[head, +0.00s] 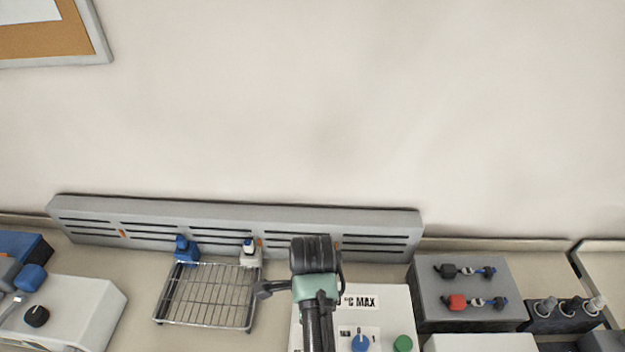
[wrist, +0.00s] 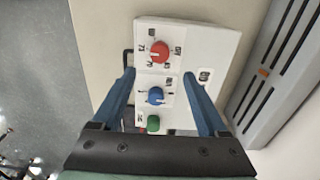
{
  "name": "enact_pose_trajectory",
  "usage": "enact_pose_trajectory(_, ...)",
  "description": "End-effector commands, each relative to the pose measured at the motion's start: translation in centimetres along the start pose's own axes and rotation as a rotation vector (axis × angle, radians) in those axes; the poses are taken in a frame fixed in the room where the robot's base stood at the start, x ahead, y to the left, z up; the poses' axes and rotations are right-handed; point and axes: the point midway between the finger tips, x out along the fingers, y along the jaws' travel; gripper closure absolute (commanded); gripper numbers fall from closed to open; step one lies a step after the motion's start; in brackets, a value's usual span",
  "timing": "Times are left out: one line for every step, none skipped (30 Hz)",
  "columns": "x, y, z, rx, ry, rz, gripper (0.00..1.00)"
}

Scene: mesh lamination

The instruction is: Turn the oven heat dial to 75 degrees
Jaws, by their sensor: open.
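A white panel box (wrist: 213,47) carries a red dial (wrist: 160,51) with a ring of printed marks, too small to read surely. Its white pointer line shows on the dial face. Below it are a blue dial (wrist: 155,96) and a green knob (wrist: 153,123). In the wrist view my gripper (wrist: 158,72) is open and empty, its two blue fingers spread on either side of the dials. The same box (head: 405,325) in the head view bears a "°C MAX" label, the blue dial (head: 360,343) and the green knob (head: 403,344). My arm hides the red dial there.
A wire rack (head: 208,297) stands left of the box, with a blue bottle (head: 186,250) and a white bottle (head: 250,254) behind it. A grey box with valves (head: 465,275) stands to the right. A slotted grey rail (head: 235,229) runs along the wall.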

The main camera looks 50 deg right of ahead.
Motion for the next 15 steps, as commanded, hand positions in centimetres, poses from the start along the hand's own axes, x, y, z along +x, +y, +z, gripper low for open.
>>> enact_pose_trajectory(-0.6,-0.1,0.1,0.0,-0.001,-0.004,0.24)
enact_pose_trajectory(-1.1,-0.1,0.1,-0.001,-0.001,-0.004,0.24)
enact_pose_trajectory(-1.5,-0.1,0.1,-0.001,-0.001,-0.004,0.24)
enact_pose_trajectory(-1.8,-0.1,0.0,-0.001,0.0,-0.002,0.24)
enact_pose_trajectory(-2.1,-0.1,0.0,-0.001,0.0,-0.002,0.24)
enact_pose_trajectory(-2.3,-0.1,0.0,-0.001,0.0,-0.002,0.24)
enact_pose_trajectory(-2.5,0.0,0.0,-0.001,0.0,-0.001,0.24)
enact_pose_trajectory(-2.6,0.0,0.0,-0.001,0.0,0.0,0.24)
enact_pose_trajectory(-2.7,0.0,0.0,-0.001,0.0,0.001,0.24)
enact_pose_trajectory(-2.7,0.0,0.0,-0.001,0.0,0.001,0.24)
enact_pose_trajectory(-2.7,0.0,0.0,-0.001,0.0,0.001,0.24)
enact_pose_trajectory(-2.7,0.0,0.0,-0.001,0.0,0.001,0.24)
enact_pose_trajectory(-2.7,0.0,0.0,-0.001,0.0,0.001,0.24)
enact_pose_trajectory(-2.7,0.0,0.0,-0.001,0.0,0.001,0.24)
enact_pose_trajectory(-2.7,0.0,0.0,-0.001,0.0,0.001,0.24)
